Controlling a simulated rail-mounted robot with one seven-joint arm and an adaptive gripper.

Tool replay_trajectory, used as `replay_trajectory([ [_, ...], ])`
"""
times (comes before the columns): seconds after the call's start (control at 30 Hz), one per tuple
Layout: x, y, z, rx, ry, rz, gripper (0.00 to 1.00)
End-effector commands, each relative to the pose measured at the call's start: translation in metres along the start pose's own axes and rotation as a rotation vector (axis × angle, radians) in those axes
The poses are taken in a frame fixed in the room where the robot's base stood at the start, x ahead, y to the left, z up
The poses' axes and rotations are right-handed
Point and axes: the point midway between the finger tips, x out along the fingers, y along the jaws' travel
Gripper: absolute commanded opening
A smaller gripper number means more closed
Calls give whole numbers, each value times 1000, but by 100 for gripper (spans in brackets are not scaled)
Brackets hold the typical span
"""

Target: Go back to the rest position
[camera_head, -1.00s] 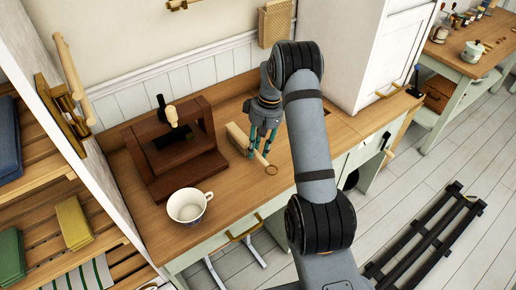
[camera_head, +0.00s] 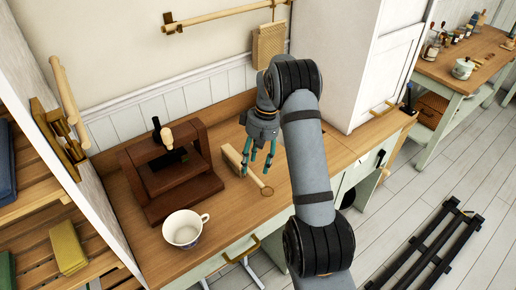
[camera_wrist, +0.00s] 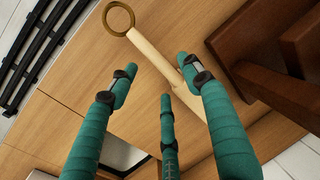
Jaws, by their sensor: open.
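My gripper (camera_head: 259,158) has teal fingers and is open and empty above the wooden counter (camera_head: 222,205). In the wrist view its three fingers (camera_wrist: 160,85) are spread apart with nothing between them. A pale wooden tool (camera_head: 234,158) with a ring (camera_head: 267,191) at one end lies on the counter just below and beside the fingers. In the wrist view the tool (camera_wrist: 150,50) lies beyond the fingertips, its ring toward the top. It looks apart from the fingers.
A dark wooden press (camera_head: 170,180) and a white cup (camera_head: 183,229) stand on the counter at left. A tall white cabinet (camera_head: 350,60) is close on the right. Shelving (camera_head: 60,215) borders the left, and a black rack (camera_head: 430,250) lies on the floor.

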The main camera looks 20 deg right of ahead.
Motion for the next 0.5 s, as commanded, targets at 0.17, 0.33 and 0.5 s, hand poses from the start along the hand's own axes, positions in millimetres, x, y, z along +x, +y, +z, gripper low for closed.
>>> replay_trajectory([
  [0.17,-41,1,-1,1,6,3,49],
  [0.33,-70,1,-1,1,4,2,49],
  [0.5,-84,0,0,1,1,0,49],
])
